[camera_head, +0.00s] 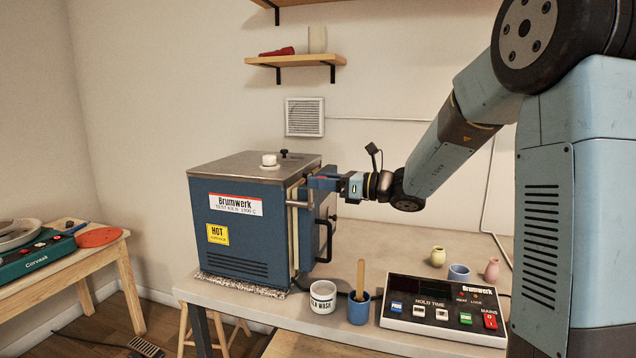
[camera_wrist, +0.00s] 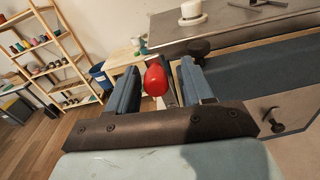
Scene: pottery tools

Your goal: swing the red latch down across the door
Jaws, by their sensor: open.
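The blue kiln (camera_head: 245,225) stands on the table. Its door (camera_head: 309,232), with a black handle (camera_head: 326,243), is on the right side, seen nearly edge-on. The latch's red knob (camera_wrist: 155,78) shows in the wrist view between the two blue fingers of my open gripper (camera_wrist: 158,80). A gap shows on the finger sides, and I cannot tell if either finger touches it. In the head view my gripper (camera_head: 326,181) is level at the door's upper edge, and the latch is mostly hidden by the fingers.
A white knob (camera_head: 269,160) stands on the kiln's top. A glaze jar (camera_head: 323,297), a blue cup (camera_head: 359,308) with a wooden stick and a control box (camera_head: 444,308) stand in front of the door. Small pots (camera_head: 459,272) stand at the right.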

